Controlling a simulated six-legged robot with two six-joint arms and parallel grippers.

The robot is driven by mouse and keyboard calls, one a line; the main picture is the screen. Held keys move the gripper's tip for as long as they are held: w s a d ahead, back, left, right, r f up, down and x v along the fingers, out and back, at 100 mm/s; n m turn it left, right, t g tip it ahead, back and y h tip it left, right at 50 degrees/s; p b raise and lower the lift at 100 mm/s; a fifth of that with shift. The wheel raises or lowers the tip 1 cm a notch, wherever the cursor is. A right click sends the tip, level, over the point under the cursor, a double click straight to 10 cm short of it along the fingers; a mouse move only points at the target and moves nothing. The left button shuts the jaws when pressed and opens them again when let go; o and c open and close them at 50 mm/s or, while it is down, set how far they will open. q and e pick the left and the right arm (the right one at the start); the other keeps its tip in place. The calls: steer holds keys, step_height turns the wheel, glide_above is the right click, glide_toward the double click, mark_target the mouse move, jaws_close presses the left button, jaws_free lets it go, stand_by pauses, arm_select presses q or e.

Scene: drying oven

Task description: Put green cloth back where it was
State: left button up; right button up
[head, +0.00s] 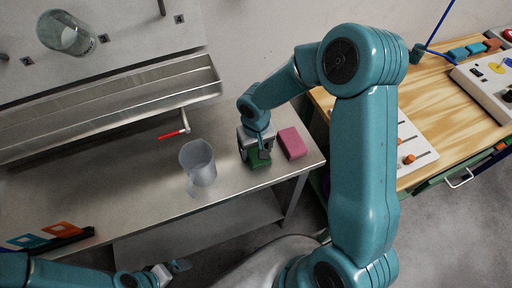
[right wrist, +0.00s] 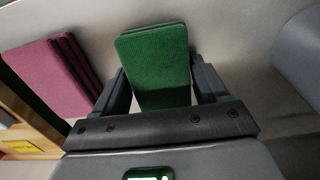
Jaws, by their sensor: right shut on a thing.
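The green cloth (head: 259,162) is a folded green block at the right end of the steel table. My right gripper (head: 256,150) is shut on it from above. In the right wrist view the green cloth (right wrist: 155,62) sits between the two fingers of my right gripper (right wrist: 163,85). Whether the cloth touches the table is hard to tell. My left gripper (head: 170,271) is at the bottom left of the head view, in front of the table; its fingers are too small to read.
A folded pink cloth (head: 292,143) lies right beside the green one, also in the right wrist view (right wrist: 52,78). A clear beaker (head: 198,163) stands to the left. A red-handled tap (head: 174,134) sticks out behind it. The steel table (head: 110,165) is bare in the middle.

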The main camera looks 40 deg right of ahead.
mark_target(256, 149)
steer(key=shift+s, duration=0.1)
steer(key=shift+f+b, duration=0.2)
steer(key=shift+b, duration=0.1)
steer(key=o, duration=1)
steer(key=shift+r, duration=0.1)
steer(key=shift+r, duration=0.15)
step_height(256, 149, up, 12)
steer(key=shift+r, duration=0.1)
